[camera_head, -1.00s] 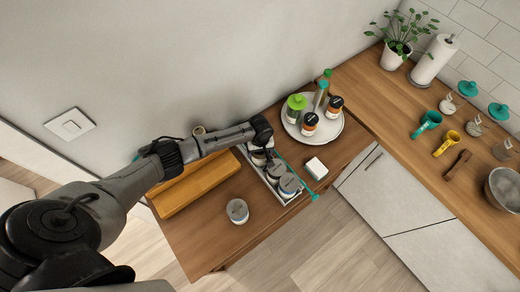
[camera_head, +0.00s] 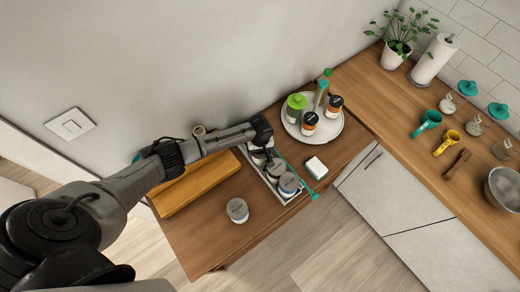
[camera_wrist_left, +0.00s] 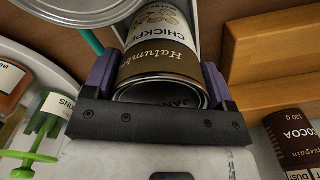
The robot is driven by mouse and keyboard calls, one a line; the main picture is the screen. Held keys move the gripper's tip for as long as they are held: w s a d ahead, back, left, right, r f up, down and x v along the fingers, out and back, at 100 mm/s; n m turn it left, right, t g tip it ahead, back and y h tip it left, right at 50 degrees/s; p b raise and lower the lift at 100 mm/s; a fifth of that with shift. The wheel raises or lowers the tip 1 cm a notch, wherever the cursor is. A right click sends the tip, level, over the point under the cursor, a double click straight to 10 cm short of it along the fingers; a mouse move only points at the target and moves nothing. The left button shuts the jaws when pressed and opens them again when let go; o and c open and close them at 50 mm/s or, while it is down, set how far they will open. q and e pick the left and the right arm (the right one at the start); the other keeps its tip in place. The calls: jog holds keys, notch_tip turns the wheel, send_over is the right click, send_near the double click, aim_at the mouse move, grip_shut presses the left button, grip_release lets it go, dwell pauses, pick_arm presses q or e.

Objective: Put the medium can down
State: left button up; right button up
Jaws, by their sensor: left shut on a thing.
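My left gripper (camera_head: 270,150) points down over the far end of the narrow white wire rack (camera_head: 289,199). In the left wrist view the left gripper (camera_wrist_left: 160,82) is shut on a can (camera_wrist_left: 160,50) with a white and brown label reading "CHICKPE…", one finger on each side. This can is mostly hidden by the gripper in the head view. Other cans (camera_head: 288,184) stand in the near end of the rack. I cannot tell whether the held can touches the rack floor. My right gripper is not in view.
A lone can (camera_head: 237,210) stands on the wooden table left of the rack. A wooden box (camera_head: 200,188) lies behind it. A teal bar (camera_head: 297,175) runs along the rack's right side, beside a white block (camera_head: 316,168). A round tray (camera_head: 330,135) holds bottles and jars.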

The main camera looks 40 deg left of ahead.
pick_arm(q)
jog(key=shift+f, duration=0.4)
jog(key=o, duration=1.1)
jog(key=shift+o, duration=0.2)
jog(key=shift+r, duration=0.1)
notch_tip(320, 180, up, 2)
jog(key=p, duration=0.2)
jog(key=shift+r+p, duration=0.1)
jog(key=shift+p, duration=0.2)
notch_tip(320, 180, up, 5)
jog(key=p, duration=0.5)
jog(key=shift+r+p, duration=0.75)
jog(key=shift+r, duration=0.05)
